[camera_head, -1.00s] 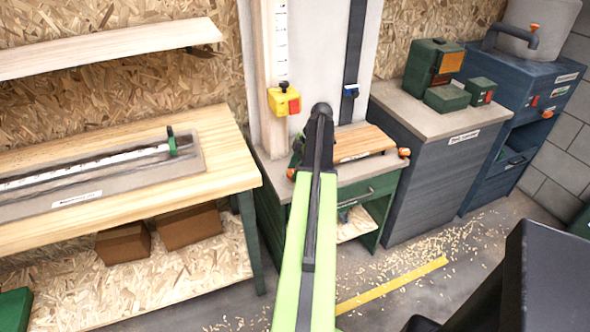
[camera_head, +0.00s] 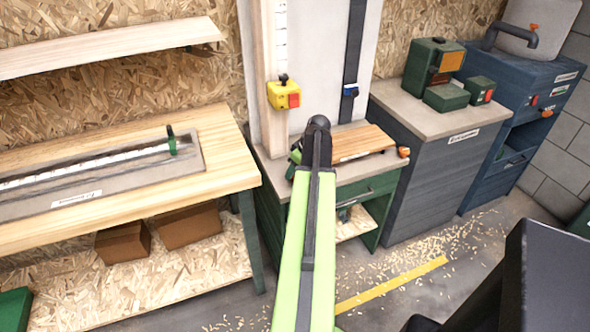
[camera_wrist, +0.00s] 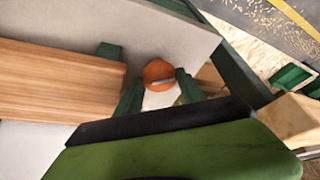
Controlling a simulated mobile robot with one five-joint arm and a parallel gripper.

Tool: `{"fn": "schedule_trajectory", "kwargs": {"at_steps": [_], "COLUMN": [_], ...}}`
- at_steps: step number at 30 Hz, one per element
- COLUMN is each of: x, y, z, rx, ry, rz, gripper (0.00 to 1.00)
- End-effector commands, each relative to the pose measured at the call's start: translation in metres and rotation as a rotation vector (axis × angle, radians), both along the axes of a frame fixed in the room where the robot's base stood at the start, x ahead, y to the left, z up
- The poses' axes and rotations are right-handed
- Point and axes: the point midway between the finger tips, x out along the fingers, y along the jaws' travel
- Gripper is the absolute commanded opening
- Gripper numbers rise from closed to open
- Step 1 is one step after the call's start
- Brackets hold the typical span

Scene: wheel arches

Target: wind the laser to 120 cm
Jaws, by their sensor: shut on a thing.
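The scale's figures are too small to read. My gripper (camera_head: 296,160) is low beside the foot of the post, at the left end of a small bench, its tips mostly behind my arm. In the wrist view, its green fingers (camera_wrist: 150,88) are shut on an orange knob (camera_wrist: 158,72) with a pale part below it.
A striped wooden board (camera_head: 362,142) lies on the small bench, with another orange knob (camera_head: 403,152) at its right. A dark rail with a blue slider (camera_head: 350,90) stands behind. A long workbench (camera_head: 225,150) is at left, and a grey cabinet (camera_head: 430,170) at right.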

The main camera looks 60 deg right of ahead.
Motion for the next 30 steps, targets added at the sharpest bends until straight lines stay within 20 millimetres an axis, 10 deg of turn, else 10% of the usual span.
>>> {"fn": "schedule_trajectory", "kwargs": {"at_steps": [30], "x": [0.0035], "y": [0.0051], "z": [0.0001], "rx": [-0.003], "ry": [0.002], "rz": [-0.961], "gripper": [0.06]}}
